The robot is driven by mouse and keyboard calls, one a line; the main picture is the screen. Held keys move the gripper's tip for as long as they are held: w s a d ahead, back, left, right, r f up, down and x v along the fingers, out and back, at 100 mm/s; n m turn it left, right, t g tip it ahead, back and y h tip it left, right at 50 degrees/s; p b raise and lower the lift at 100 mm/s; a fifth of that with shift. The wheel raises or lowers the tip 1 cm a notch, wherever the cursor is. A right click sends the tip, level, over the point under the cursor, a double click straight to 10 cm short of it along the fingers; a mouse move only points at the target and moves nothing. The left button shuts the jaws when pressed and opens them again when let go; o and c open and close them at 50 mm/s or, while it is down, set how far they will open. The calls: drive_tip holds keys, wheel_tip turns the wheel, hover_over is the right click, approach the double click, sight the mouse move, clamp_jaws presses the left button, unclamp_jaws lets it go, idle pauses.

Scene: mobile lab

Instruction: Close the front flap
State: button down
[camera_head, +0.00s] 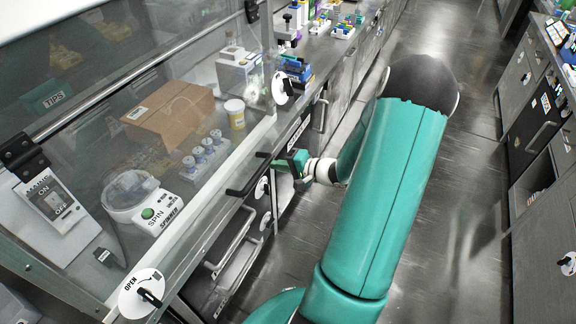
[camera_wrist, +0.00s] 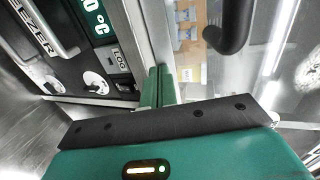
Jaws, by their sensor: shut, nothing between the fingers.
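The front flap (camera_head: 190,120) is a clear pane on the cabinet at the left of the head view, with black hinges along its upper edge. It hangs over the front of the cabinet; I cannot tell whether a gap is left at its lower edge. A black bar handle (camera_head: 239,191) sits at the lower edge, and also shows in the wrist view (camera_wrist: 235,25). My gripper (camera_head: 281,163) is by the far end of this handle. In the wrist view its green fingers (camera_wrist: 158,77) are together and empty, pointing at the cabinet's front edge, apart from the handle.
Round dials marked OPEN (camera_head: 143,292) stand at the flap's lower corners. Behind the pane are a cardboard box (camera_head: 170,112), a spinner (camera_head: 135,195) and several bottles. Drawers with handles lie below. The grey aisle floor (camera_head: 455,200) is clear; more cabinets (camera_head: 535,110) stand right.

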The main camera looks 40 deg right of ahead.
drive_tip(key=w+a+f+t, duration=0.2)
drive_tip(key=w+a, duration=0.1)
drive_tip(key=w, duration=0.5)
drive_tip(key=shift+w+f+y, duration=0.15)
drive_tip(key=shift+f+y, duration=0.05)
drive_tip(key=shift+y, duration=0.2)
